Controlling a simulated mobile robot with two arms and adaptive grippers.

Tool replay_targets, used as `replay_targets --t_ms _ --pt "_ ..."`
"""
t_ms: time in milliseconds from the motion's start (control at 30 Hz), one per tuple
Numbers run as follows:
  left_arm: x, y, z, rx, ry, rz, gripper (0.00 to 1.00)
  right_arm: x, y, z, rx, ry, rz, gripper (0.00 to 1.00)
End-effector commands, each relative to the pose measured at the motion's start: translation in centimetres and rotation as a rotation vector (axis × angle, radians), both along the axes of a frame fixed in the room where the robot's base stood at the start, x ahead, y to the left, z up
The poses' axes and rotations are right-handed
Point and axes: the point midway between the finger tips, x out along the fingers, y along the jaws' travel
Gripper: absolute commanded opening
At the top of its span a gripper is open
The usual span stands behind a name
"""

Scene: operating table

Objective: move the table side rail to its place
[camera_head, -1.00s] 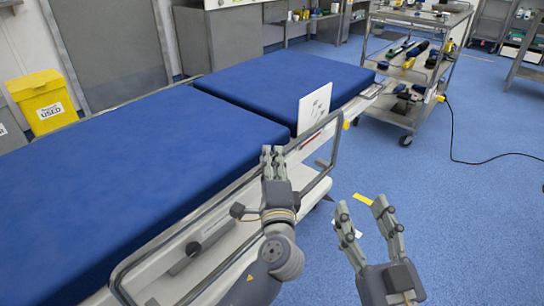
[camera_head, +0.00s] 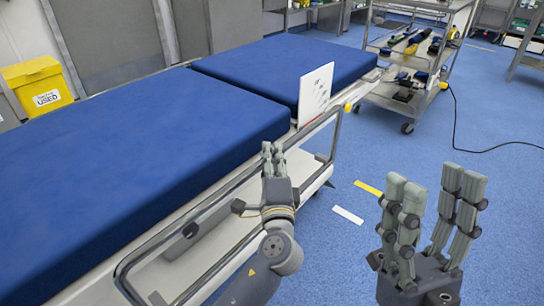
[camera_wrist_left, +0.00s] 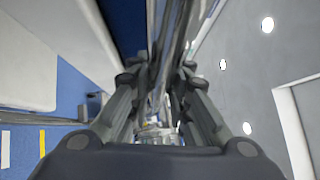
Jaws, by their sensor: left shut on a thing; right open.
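The table side rail is a grey metal tube frame (camera_head: 150,252) along the near side of the operating table (camera_head: 110,160). Its far upright stands near the white panel on the table edge. My left gripper (camera_head: 272,150) is shut on the top bar of the rail. In the left wrist view the fingers (camera_wrist_left: 160,85) close around a grey bar running away from me. My right gripper (camera_head: 432,215) is open and empty, right of the table above the floor, with its fingers pointing up. The rail's lower fixings are partly hidden by my left arm.
A steel trolley (camera_head: 400,101) with tools stands at the back right, with a black cable on the floor beside it. A yellow bin (camera_head: 38,86) stands at the left. A white panel (camera_head: 315,93) rises from the table edge.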

Motion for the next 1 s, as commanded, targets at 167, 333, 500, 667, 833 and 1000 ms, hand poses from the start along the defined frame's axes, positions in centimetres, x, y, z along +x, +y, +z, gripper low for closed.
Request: replay_targets --t_ms 167,333,500,667,833,1000 --pt "0.0 0.0 -0.9 0.002 0.017 0.001 0.0 0.0 0.0 -0.1 0.0 0.0 0.0 0.51" --pt "-0.1 0.0 -0.9 0.002 0.018 0.001 0.38 0.0 0.0 -0.1 0.0 0.001 0.0 0.51" --pt "0.0 0.0 -0.7 0.002 0.013 0.0 0.38 0.0 0.0 -0.1 -0.001 0.002 -0.001 0.51" --pt "-0.1 0.0 -0.5 0.002 0.009 0.001 0.38 0.0 0.0 0.0 0.001 0.001 0.001 0.51" --pt "-1.8 -0.3 -0.8 0.001 0.011 -0.001 0.38 0.0 0.0 0.0 0.001 0.001 0.001 0.51" --pt "-5.3 -0.8 -1.4 0.0 0.013 -0.001 0.38 0.0 0.0 0.0 -0.001 0.002 0.0 0.51"
